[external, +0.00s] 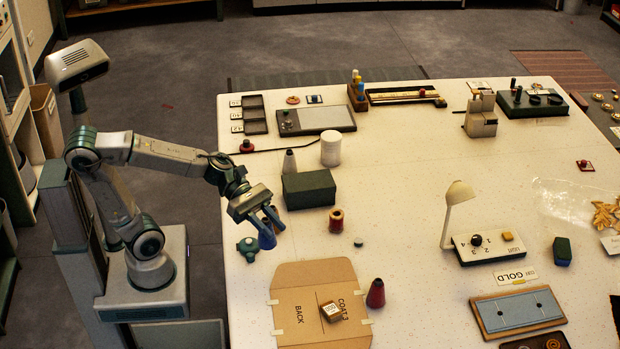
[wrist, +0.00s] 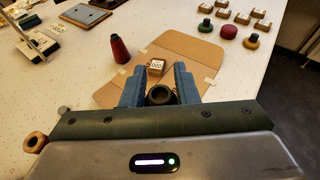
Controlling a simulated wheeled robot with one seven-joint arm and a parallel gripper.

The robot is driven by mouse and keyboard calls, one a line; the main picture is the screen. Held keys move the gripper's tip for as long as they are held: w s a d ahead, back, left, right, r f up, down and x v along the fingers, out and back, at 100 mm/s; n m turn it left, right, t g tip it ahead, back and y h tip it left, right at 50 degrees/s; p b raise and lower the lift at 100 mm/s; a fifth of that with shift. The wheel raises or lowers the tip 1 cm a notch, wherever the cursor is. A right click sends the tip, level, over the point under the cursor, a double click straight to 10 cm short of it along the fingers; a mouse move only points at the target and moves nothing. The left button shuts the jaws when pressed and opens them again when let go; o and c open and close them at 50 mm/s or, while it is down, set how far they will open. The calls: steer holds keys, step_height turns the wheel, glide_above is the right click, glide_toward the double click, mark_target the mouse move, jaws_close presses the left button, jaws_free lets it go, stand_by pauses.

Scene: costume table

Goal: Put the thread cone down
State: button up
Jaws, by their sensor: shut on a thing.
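In the wrist view the gripper's two blue fingers (wrist: 160,88) stand on either side of the cone's dark, hollow top (wrist: 160,96). The cone looks roughly upright. Its lower part is hidden in the wrist view, and I cannot tell whether its base touches the table. A dark red cone (external: 376,294) stands apart on the table; it also shows in the wrist view (wrist: 119,50).
A cardboard envelope (external: 300,290) with a small tagged block (external: 332,312) lies in front. A red spool (external: 336,221), dark green box (external: 308,190) and grey cone (external: 289,162) stand nearby. The table's middle is mostly clear.

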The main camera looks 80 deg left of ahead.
steer(key=s+d+r+m+g+h+p, duration=0.1)
steer(key=s+d+r+m+g+p, duration=0.1)
steer(key=s+d+m+g, duration=0.6)
steer(key=s+d+r+m+g+p, duration=0.3)
steer(key=s+d+m+g, duration=0.3)
steer(key=s+d, duration=0.5)
steer(key=shift+n+g, duration=0.5)
steer(key=shift+w+a+f+b, duration=0.15)
steer(key=shift+w+a+f, duration=0.35)
steer(key=shift+w+f, duration=1.9)
steer(key=shift+w+a+f+b, duration=0.2)
steer(key=shift+w+a+f, duration=0.35)
steer(key=shift+w+f, duration=1.85)
steer(key=shift+w+a+f+b, duration=0.15)
steer(key=shift+w+a+f, duration=0.75)
steer(key=shift+f, duration=2.55)
steer(key=shift+w+d, duration=0.35)
steer(key=shift+d, duration=0.05)
steer(key=shift+f, duration=0.15)
steer(key=o, duration=1)
